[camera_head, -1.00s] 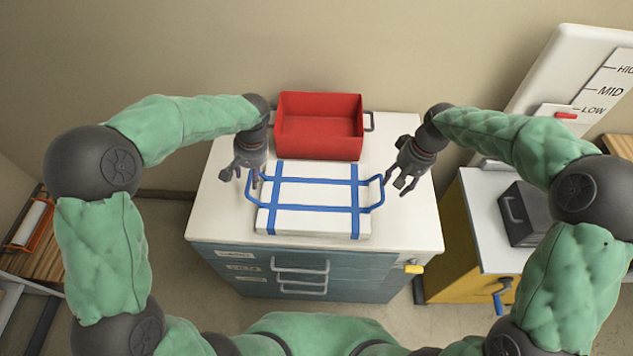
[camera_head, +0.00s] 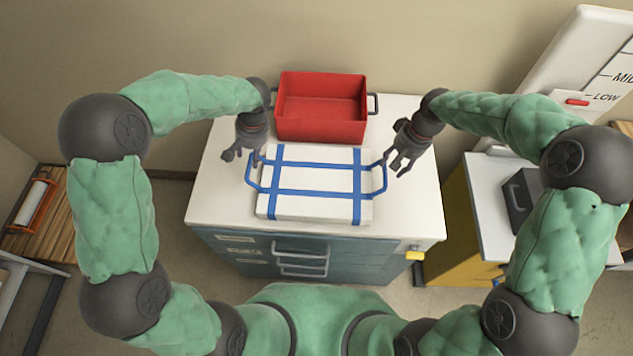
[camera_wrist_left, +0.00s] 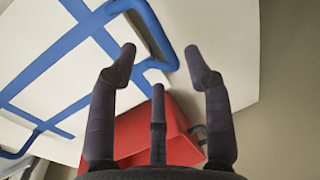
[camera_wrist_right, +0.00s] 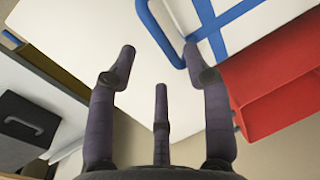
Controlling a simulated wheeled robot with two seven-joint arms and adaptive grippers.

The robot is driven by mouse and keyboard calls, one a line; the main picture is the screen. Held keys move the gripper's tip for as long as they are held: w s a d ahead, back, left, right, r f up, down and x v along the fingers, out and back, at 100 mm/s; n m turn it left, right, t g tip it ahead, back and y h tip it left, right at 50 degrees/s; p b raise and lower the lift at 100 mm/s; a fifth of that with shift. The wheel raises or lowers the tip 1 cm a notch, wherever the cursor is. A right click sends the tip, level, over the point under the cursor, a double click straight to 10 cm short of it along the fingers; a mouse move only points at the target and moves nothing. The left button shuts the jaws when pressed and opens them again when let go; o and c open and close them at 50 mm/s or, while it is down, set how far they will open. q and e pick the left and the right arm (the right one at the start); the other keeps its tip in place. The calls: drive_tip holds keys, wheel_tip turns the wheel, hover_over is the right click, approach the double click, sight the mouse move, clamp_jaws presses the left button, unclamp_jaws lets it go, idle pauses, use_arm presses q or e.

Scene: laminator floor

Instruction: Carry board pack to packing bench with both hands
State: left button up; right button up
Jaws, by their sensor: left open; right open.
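The board pack (camera_head: 315,180) is a flat white slab with blue straps and a blue loop handle at each side. It lies on the white top of a drawer cabinet (camera_head: 215,205). My left gripper (camera_head: 243,158) is open and empty near the pack's left handle (camera_head: 251,174); the handle also shows in the left wrist view (camera_wrist_left: 150,35), apart from the fingers or barely near them. My right gripper (camera_head: 397,168) is open and empty just right of the right handle (camera_head: 380,178), which in the right wrist view (camera_wrist_right: 155,30) passes near one fingertip. I cannot tell whether they touch.
A red bin (camera_head: 320,125) stands behind the pack on the same top. A yellow cabinet (camera_head: 460,225) with a dark box (camera_head: 518,195) is at the right. A wooden-topped stand (camera_head: 50,235) is at the left. Bare top remains around the pack.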

sight(251, 164)
use_arm(q)
drive_tip(key=f, duration=0.3)
drive_tip(key=a+f, duration=0.1)
drive_tip(key=f, duration=0.2)
drive_tip(key=shift+a+f, duration=0.15)
drive_tip(key=shift+f, duration=0.1)
use_arm(e)
drive_tip(key=f, duration=0.4)
drive_tip(key=a+f, duration=0.1)
drive_tip(key=f, duration=0.1)
drive_tip(key=shift+a+f, duration=0.1)
drive_tip(key=shift+f, duration=0.15)
use_arm(q)
clamp_jaws()
use_arm(e)
clamp_jaws()
drive_tip(key=shift+r, duration=0.1)
